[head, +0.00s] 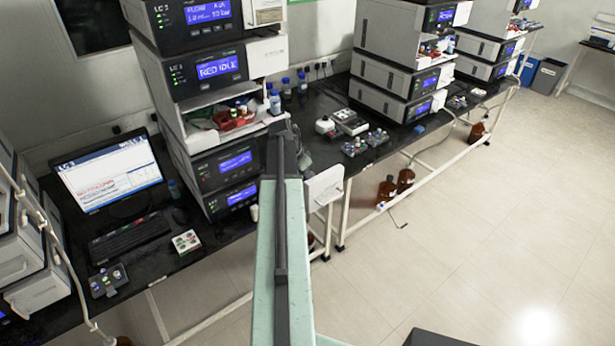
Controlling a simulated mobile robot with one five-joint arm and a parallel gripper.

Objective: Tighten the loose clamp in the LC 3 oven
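The LC 3 stack (192,75) stands at the left of the bench, with "LC 3" on its front panels and lit blue displays. A white open door or panel (324,187) juts out at its lower right, beside my arm. I cannot tell for sure which module is the oven, and its inside does not show. No clamp can be made out. My teal arm with its dark rail reaches up the middle of the view toward the right side of this stack. The fingers of my gripper cannot be clearly made out at its far end.
A monitor (107,171) and keyboard (130,239) are left of the stack. Small devices (351,122) and blue-capped bottles (275,102) stand on the black bench to its right. Another stack (393,77) is farther right. Brown bottles (387,189) stand below the bench. The right floor (480,250) is clear.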

